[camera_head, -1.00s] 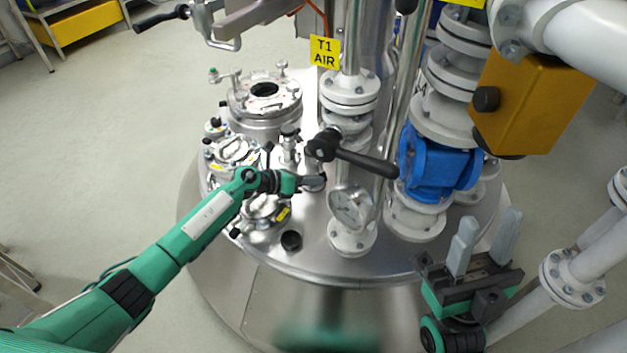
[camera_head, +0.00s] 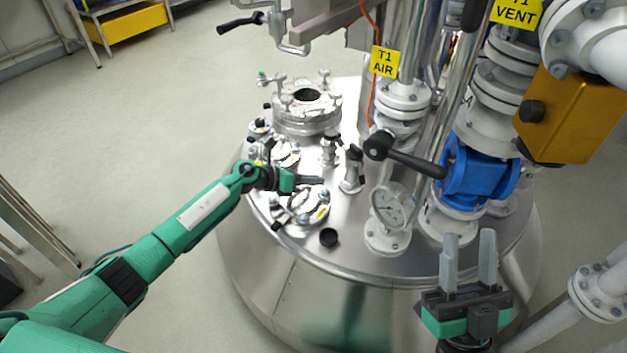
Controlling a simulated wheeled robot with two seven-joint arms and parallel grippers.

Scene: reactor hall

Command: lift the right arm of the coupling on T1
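T1 is the steel vessel (camera_head: 300,290) whose lid carries several fittings; a yellow label reads T1 AIR (camera_head: 384,62). A small upright fitting with dark arms (camera_head: 353,168), possibly the coupling, stands on the lid left of the gauge. I cannot tell its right arm apart clearly. My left gripper (camera_head: 314,181) is above the lid, its fingertips pointing right, a little left of this fitting and apparently apart from it. Its fingers are seen edge-on, so their opening is unclear. My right gripper (camera_head: 468,258) is open and empty at the vessel's front right, fingers pointing up.
A black-handled valve lever (camera_head: 412,160) reaches over the lid. A pressure gauge (camera_head: 390,205), a blue valve (camera_head: 475,175) and an orange box (camera_head: 570,115) crowd the right. A clamped round cover (camera_head: 303,207) lies below my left gripper.

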